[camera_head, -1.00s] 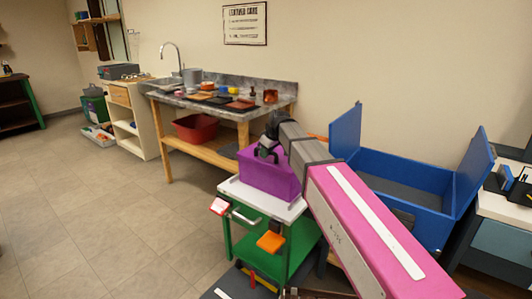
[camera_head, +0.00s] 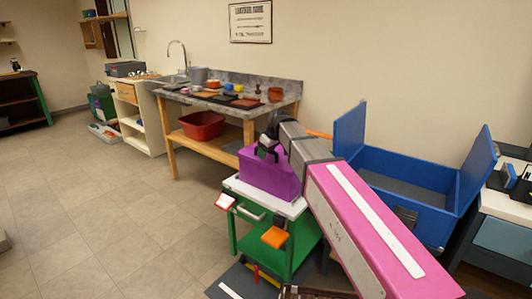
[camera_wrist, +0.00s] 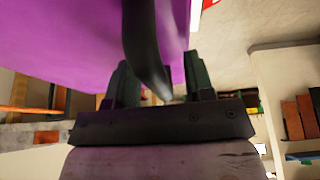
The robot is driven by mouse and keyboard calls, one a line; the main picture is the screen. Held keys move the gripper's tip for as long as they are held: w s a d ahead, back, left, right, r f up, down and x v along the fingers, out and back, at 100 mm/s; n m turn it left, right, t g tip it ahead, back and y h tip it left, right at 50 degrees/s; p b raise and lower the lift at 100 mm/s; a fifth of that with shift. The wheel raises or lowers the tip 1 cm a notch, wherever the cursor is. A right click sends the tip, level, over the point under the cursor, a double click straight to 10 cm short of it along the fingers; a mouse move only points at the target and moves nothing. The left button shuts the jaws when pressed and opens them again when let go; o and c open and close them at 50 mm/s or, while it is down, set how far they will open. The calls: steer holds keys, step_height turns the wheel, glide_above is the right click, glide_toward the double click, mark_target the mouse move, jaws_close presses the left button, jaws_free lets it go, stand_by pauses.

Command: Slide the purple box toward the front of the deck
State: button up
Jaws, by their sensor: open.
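The purple box (camera_head: 268,178) stands upright on the white deck (camera_head: 231,184) of a green cart. A dark curved handle or strap (camera_wrist: 148,45) is on the box. My gripper (camera_head: 267,151) is at the top of the box, coming from the right. In the wrist view its two fingers (camera_wrist: 158,85) are apart, with the dark strap passing between them. The purple wall fills the upper left of that view. I cannot tell whether the fingers touch the box or strap.
A large open blue bin (camera_head: 405,190) stands to the right. A workbench (camera_head: 230,92) is behind. The floor at left is clear.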

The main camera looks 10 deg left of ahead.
steer(key=shift+r, duration=0.1)
steer(key=v, duration=1)
steer(key=shift+s+d+r, duration=0.1)
steer(key=shift+d+r, duration=0.05)
steer(key=shift+r, duration=0.15)
